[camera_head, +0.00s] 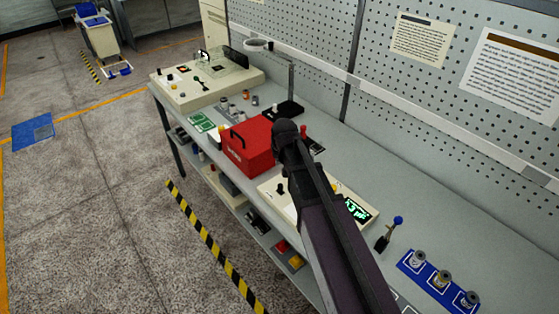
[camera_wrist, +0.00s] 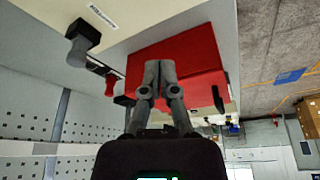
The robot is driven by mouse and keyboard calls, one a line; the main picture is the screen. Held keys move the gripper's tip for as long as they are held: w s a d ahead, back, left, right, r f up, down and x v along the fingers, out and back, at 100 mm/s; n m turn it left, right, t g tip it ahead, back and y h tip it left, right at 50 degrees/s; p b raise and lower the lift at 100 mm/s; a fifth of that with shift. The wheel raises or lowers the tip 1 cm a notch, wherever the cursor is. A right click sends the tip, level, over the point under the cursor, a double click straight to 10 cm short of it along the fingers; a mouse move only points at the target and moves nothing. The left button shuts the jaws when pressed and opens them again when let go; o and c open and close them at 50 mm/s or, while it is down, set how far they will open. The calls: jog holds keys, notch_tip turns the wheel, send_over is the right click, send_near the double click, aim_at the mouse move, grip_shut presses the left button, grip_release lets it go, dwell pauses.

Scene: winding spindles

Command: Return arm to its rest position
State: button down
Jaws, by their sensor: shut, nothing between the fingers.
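My gripper (camera_wrist: 160,68) is shut and empty in the wrist view, its fingertips together. It shows in front of a red box (camera_wrist: 200,62); I cannot tell the gap between them. In the head view my dark arm reaches up from the bottom, over the workbench (camera_head: 390,170), and its far end is beside the right side of the red box (camera_head: 247,150). The arm hides the gripper itself there. The box has a black handle and stands on the bench.
A control console (camera_head: 207,78) stands at the bench's far left end. A panel with a green display (camera_head: 357,210) lies partly behind my arm. A blue holder (camera_head: 438,280) with spindles and a blue-knobbed lever (camera_head: 397,221) are at the right. A pegboard wall (camera_head: 400,95) runs behind.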

jog(key=s+d+f+m+g, duration=0.1)
jog(key=s+d+g, duration=0.1)
jog(key=s+d, duration=0.4)
jog(key=s+d+f+m+g+b, duration=0.1)
jog(key=s+d, duration=0.6)
jog(key=s, duration=0.5)
jog(key=shift+s+d+f+g+h, duration=0.15)
jog(key=shift+s+f+g+h, duration=0.15)
jog(key=shift+s+g, duration=0.1)
dwell(0.5)
